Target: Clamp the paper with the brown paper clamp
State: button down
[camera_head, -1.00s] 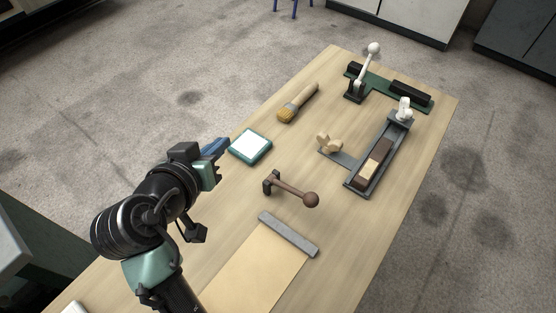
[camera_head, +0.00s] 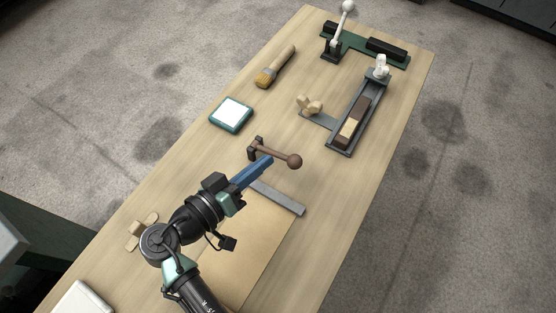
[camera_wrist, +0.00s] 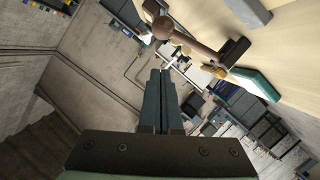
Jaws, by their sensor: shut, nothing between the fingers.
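The brown paper clamp is a lever (camera_head: 276,154) with a ball knob at its right end and a dark pivot block at its left. The lever lies low over the table. In the wrist view the brown lever (camera_wrist: 190,41) shows beyond my fingertips. A grey bar (camera_head: 279,198) lies across the top end of the tan paper (camera_head: 252,240), below the lever in the picture. My gripper (camera_head: 266,162) is shut and empty, its blue fingers pointing toward the lever; in the head view the tips appear just below it. Whether they touch is unclear. My arm hides part of the paper and bar.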

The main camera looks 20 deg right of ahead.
aim_at(276, 154)
jog(key=shift+w+d+f, duration=0.1)
jog(key=shift+d+f, duration=1.55)
jog(key=shift+d, duration=0.3)
